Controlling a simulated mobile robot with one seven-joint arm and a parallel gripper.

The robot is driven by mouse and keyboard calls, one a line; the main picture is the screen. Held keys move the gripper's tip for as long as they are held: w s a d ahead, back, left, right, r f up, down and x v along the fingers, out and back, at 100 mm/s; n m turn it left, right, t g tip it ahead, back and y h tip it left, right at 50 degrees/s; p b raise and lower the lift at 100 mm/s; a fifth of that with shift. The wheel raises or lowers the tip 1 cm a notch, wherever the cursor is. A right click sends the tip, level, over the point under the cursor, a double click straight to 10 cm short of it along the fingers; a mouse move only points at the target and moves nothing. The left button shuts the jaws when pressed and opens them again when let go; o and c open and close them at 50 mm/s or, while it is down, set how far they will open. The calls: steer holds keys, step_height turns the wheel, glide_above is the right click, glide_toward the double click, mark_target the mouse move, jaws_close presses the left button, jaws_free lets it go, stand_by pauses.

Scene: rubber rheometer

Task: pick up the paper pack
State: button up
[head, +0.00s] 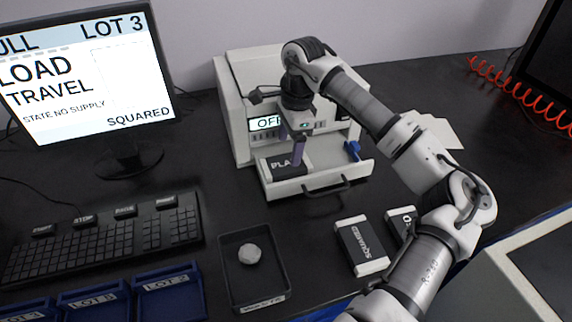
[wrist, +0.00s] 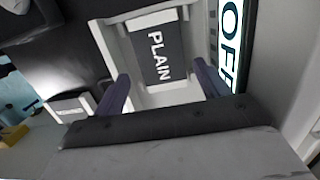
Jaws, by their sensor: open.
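A dark paper pack with white ends, marked PLAIN (head: 279,167), lies in the left part of the machine's pulled-out drawer (head: 322,186). The PLAIN pack also fills the upper middle of the wrist view (wrist: 157,55). My gripper (head: 293,148) is open over the drawer at this pack. In the wrist view its two purple fingers (wrist: 162,88) stand apart with nothing visible held between them. A second pack, marked SQUARED (head: 362,246), lies on the bench to the right. A third pack (head: 403,222) beside it is partly hidden by my arm.
The white machine (head: 232,110) stands behind the drawer, its display (head: 266,123) partly covered by my gripper. A blue part (head: 352,149) sits at the drawer's right. A black tray (head: 227,268) holds a grey lump (head: 250,254). A keyboard (head: 100,240), monitor (head: 85,75) and blue bins (head: 168,295) are left.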

mark_target(286, 163)
steer(key=f, duration=0.3)
steer(key=f+p, duration=0.1)
steer(key=f, duration=0.1)
steer(key=shift+s+a+f, duration=0.1)
steer(key=shift+a+f, duration=0.25)
steer(key=c, duration=0.8)
